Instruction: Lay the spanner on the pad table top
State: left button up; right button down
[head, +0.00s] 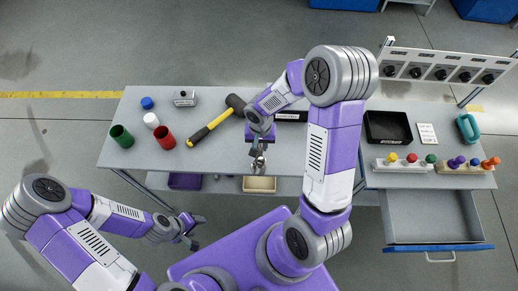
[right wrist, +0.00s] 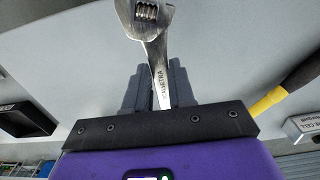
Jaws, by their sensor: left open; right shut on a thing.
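The silver adjustable spanner (head: 257,166) is held in my right gripper (head: 258,148), over the front part of the grey table top (head: 215,170). In the right wrist view the spanner (right wrist: 154,50) sticks out from between the dark fingers of the right gripper (right wrist: 157,75), its jaw end pointing away. Whether it touches the surface I cannot tell. My left gripper (head: 188,230) is open and empty, in front of the table and below its front edge. No separate pad stands out on the table top.
A yellow-handled hammer (head: 208,127) lies left of the right gripper. Red (head: 165,137), green (head: 122,136), white and blue round items stand at left. At right are a black tray (head: 388,127), coloured pegs (head: 411,158) and an open drawer (head: 430,215). Bare top lies around the spanner.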

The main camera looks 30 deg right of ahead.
aim_at(260, 148)
notch_tip(260, 148, down, 4)
jog(key=shift+r+b, duration=0.1)
jog(key=shift+b, duration=0.35)
jog(key=shift+w+f, duration=0.1)
jog(key=shift+f, duration=0.1)
jog(key=shift+f, duration=0.15)
jog(key=c, duration=1)
grip_release()
jog(key=shift+o, duration=0.2)
